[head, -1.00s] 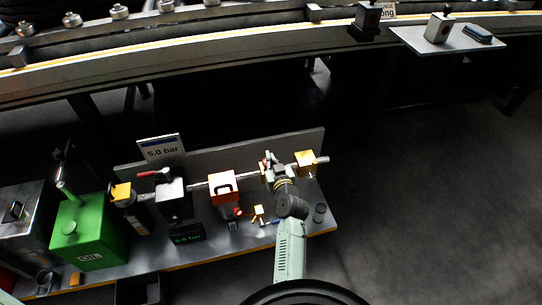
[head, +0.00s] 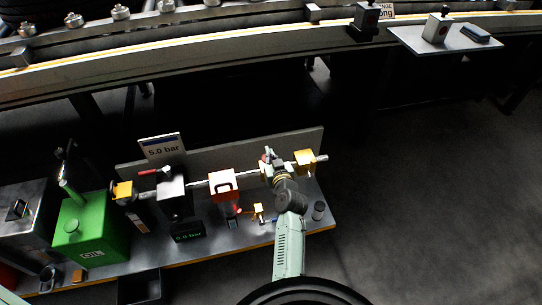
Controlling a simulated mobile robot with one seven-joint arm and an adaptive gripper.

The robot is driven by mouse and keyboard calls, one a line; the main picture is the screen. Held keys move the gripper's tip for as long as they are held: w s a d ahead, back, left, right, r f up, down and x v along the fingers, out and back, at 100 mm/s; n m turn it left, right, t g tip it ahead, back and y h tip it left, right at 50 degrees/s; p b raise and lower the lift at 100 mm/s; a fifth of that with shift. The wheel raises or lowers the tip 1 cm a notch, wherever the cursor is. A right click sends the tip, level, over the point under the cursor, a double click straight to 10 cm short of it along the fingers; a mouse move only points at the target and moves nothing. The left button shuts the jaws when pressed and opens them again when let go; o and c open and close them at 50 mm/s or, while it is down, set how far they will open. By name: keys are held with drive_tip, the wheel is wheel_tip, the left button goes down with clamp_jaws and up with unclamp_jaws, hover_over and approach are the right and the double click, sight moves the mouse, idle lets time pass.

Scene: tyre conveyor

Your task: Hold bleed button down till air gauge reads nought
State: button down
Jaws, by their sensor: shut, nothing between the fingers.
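My gripper (head: 268,158) is shut and empty. It is over the pipe between the orange lockout-style box (head: 221,182) and the yellow block (head: 304,160), close to a pale fitting on that pipe. The bleed button cannot be made out for certain; my gripper and wrist cover that part of the pipe. I cannot tell whether the fingertips touch or press anything. A small dark display (head: 187,232) with green digits ending in "bar" stands on the bench front; it seems to read 0.0 bar, but the digits are small. A sign (head: 162,147) behind shows 5.0 bar.
The bench (head: 240,240) also holds a green oil box (head: 93,228), a black-and-grey valve unit (head: 172,188) with a red lever, and a small dark cylinder (head: 318,210). The conveyor (head: 230,56) runs behind. Floor right of the bench is clear.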

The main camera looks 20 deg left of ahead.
wheel_tip(320, 180, up, 3)
drive_tip(key=shift+w+r+p, duration=0.1)
drive_tip(key=shift+r+p, duration=0.1)
drive_tip(key=shift+p, duration=0.45)
drive_tip(key=f+b+v, duration=0.1)
drive_tip(key=b+v, duration=0.1)
drive_tip(key=v, duration=0.8)
drive_tip(key=shift+b, duration=0.35)
